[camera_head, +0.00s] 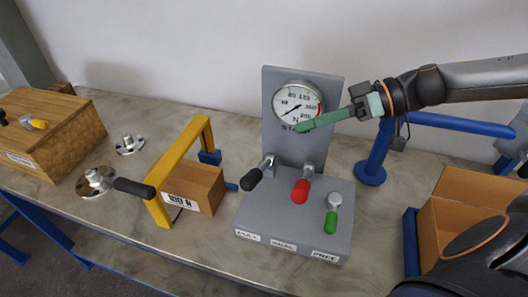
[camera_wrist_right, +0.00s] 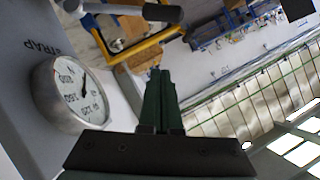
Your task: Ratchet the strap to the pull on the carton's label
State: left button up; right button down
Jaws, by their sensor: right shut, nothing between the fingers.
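A small brown carton (camera_head: 196,186) stands under a yellow frame (camera_head: 180,160) with a black-gripped handle (camera_head: 135,188). Its white label (camera_head: 181,202) seems to read a three-digit number and N, too small to be sure. A grey console has a round dial gauge (camera_head: 297,105) on its upright panel; the needle points to the lower left. The gauge also shows in the right wrist view (camera_wrist_right: 78,95), beside the word STRAP. Black (camera_head: 252,179), red (camera_head: 300,190) and green (camera_head: 331,221) levers stand on the console. My right gripper (camera_head: 300,127) is shut and empty, its tips in front of the gauge's lower edge.
A wooden box (camera_head: 50,130) and metal flanges (camera_head: 95,181) are at the left. A blue post with a horizontal bar (camera_head: 370,170) stands right of the console, under my right arm. An open cardboard box (camera_head: 455,215) is at the right. Some bench is clear behind the frame.

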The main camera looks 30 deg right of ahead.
jog(key=shift+s, duration=0.1)
jog(key=shift+a, duration=0.1)
jog(key=b, duration=0.2)
send_over(260, 170)
jog(key=f, duration=0.4)
jog(key=shift+w+d+f, duration=0.3)
jog(key=shift+w, duration=0.05)
jog(key=shift+s+a+f, duration=0.2)
jog(key=shift+s+f, duration=0.3)
jog(key=shift+f, duration=0.2)
jog(key=shift+s+a+f, duration=0.15)
jog(key=shift+s+f, duration=0.3)
jog(key=shift+f, duration=0.25)
